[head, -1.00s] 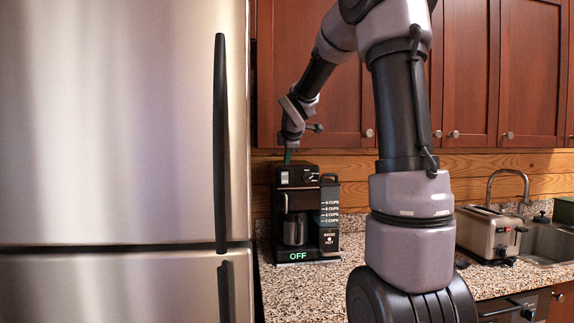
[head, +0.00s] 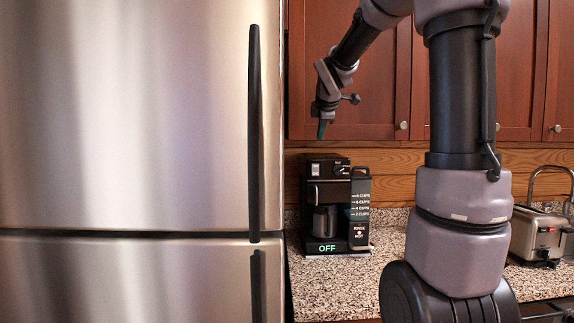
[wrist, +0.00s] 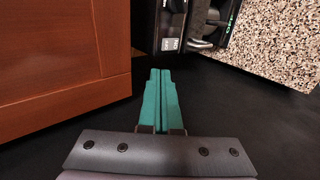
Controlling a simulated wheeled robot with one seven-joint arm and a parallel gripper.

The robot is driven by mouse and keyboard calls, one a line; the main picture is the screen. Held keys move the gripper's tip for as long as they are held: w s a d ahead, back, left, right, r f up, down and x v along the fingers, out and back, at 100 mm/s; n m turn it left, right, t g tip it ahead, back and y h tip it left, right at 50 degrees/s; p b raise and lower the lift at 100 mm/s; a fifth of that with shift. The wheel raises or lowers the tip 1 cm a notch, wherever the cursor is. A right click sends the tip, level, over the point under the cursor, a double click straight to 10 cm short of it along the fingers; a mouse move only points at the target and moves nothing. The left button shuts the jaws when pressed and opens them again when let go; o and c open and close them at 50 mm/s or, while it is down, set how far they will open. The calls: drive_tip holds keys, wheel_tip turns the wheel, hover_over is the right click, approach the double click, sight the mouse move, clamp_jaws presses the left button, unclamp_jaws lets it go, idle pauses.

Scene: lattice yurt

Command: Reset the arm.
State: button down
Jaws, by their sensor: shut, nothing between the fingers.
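My gripper (head: 322,129) hangs above the coffee maker in the head view, its fingers pointing down, apart from the machine. In the wrist view its two teal fingers (wrist: 160,98) lie side by side, shut, with nothing between them. The black coffee maker (head: 327,168) stands on the counter with a green "OFF" display and a carafe inside. Part of it shows at the top of the wrist view (wrist: 170,25).
A steel fridge (head: 120,130) with a black handle fills the left. Wooden cabinets (head: 345,80) hang behind my arm. A toaster (head: 537,235) stands at the right on the speckled counter (head: 345,285). A cabinet door (wrist: 60,60) is close at left in the wrist view.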

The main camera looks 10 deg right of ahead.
drive_tip(key=s+a+f+m+y, duration=0.1)
drive_tip(key=s+a+f+m, duration=0.1)
drive_tip(key=s+m, duration=0.4)
drive_tip(key=s+a+f+m+g+y, duration=0.1)
drive_tip(key=s+a+f+m, duration=0.2)
drive_tip(key=s+m, duration=0.4)
drive_tip(key=s+a+f+m+g+y, duration=0.1)
drive_tip(key=s+m, duration=0.5)
drive_tip(key=s, duration=1.1)
drive_tip(key=shift+s+a+f+m+y, duration=0.35)
drive_tip(key=shift+a+f, duration=0.4)
drive_tip(key=shift+a, duration=0.45)
